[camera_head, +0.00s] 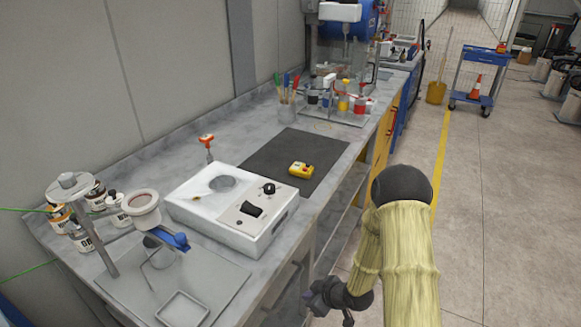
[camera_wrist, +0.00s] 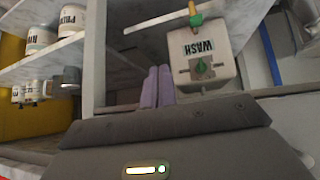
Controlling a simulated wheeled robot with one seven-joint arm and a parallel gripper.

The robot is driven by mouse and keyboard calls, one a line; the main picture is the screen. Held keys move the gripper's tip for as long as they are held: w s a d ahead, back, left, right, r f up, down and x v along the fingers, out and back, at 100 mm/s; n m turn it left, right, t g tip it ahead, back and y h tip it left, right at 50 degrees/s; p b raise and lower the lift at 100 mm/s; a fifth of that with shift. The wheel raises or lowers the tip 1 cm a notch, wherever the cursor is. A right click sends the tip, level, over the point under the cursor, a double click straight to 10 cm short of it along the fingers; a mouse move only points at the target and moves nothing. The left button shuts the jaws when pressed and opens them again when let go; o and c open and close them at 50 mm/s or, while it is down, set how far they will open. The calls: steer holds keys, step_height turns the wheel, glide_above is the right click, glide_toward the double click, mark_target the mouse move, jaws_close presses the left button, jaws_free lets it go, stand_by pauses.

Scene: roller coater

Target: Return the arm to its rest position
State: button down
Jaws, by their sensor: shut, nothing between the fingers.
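My arm, in a pale yellow ribbed sleeve with a dark rounded elbow, stands at the right front in the head view, clear of the workbench's right edge. Its forearm hangs down, bent toward the bench front. My gripper (camera_head: 325,298) is low beside the bench front, below the top; its fingers are small and dark there. In the wrist view the two purple-grey fingers of the gripper (camera_wrist: 158,88) lie side by side, shut and empty. A white container marked WASH (camera_wrist: 205,60) is just right of the fingers; contact cannot be told.
Open shelves with labelled cans (camera_wrist: 40,38) are close at left in the wrist view. Floor (camera_head: 490,200) right of the arm is clear.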

steer(key=s+d+r+m+g+h, duration=0.1)
steer(key=s+d+r+m+h, duration=0.3)
steer(key=r, duration=0.5)
steer(key=s+d+r+m+g+h, duration=0.1)
steer(key=s+d+r+m+h, duration=0.2)
steer(key=d+r, duration=0.45)
steer(key=s+a+r+m, duration=0.2)
steer(key=s+r+m, duration=0.2)
steer(key=s+r, duration=0.25)
step_height(320, 180, up, 12)
steer(key=s+g+p, duration=0.1)
steer(key=p, duration=1.1)
steer(key=shift+s+r+y, duration=0.15)
steer(key=shift+r+y, duration=0.1)
steer(key=shift+y, duration=0.05)
